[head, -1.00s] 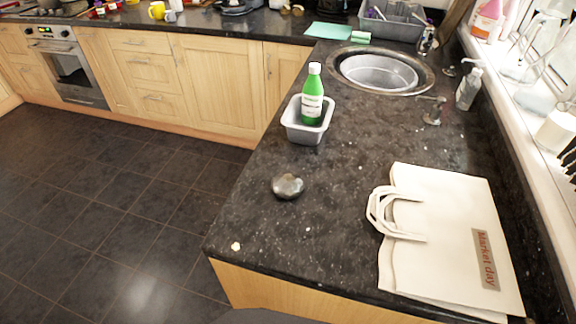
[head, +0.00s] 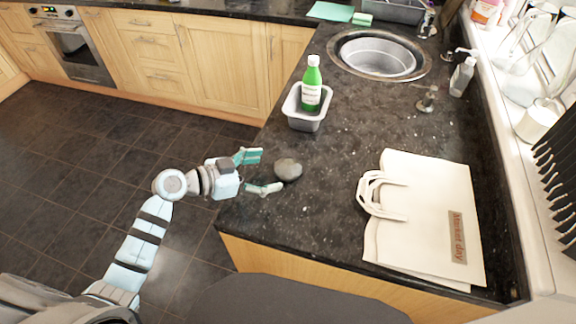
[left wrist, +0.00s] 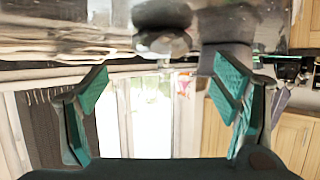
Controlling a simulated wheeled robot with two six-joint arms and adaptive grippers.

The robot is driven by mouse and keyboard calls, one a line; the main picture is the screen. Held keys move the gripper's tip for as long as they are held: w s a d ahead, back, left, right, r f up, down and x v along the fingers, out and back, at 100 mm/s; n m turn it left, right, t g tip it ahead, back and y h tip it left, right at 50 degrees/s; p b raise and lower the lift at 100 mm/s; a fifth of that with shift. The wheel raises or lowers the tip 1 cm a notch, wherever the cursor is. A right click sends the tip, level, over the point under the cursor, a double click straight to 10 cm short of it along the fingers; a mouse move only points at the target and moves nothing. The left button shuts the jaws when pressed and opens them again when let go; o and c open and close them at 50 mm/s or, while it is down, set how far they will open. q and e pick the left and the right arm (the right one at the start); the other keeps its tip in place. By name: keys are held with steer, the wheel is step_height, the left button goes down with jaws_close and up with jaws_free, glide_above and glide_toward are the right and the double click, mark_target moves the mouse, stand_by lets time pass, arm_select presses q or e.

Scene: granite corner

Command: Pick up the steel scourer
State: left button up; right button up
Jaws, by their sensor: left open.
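The steel scourer (head: 288,170) is a small rounded grey lump on the dark granite counter, near its left edge. My left gripper (head: 263,172) comes in from the left, over the counter edge. It is open and empty, its two teal-padded fingers pointing at the scourer, which lies just beyond the tips. In the left wrist view, which appears upside down, the scourer (left wrist: 165,42) shows at top centre, ahead of the gap between the open fingers (left wrist: 162,85). My right gripper is not in view.
A grey tub (head: 306,121) holding a green bottle (head: 311,85) stands behind the scourer. A cream bag (head: 425,220) lies to the right. A round sink (head: 345,72) is farther back. Counter between scourer and bag is clear.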

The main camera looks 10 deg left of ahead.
mark_target(285, 166)
arm_select(q)
steer(key=x, duration=0.5)
steer(key=shift+w+d+r+p, duration=0.1)
steer(key=shift+w+d+p, duration=0.1)
steer(key=shift+w+p, duration=0.2)
steer(key=shift+c, duration=0.3)
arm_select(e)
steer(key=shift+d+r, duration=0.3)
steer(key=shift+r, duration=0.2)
arm_select(q)
steer(key=c, duration=0.9)
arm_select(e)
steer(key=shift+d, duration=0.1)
arm_select(q)
steer(key=shift+r, duration=0.1)
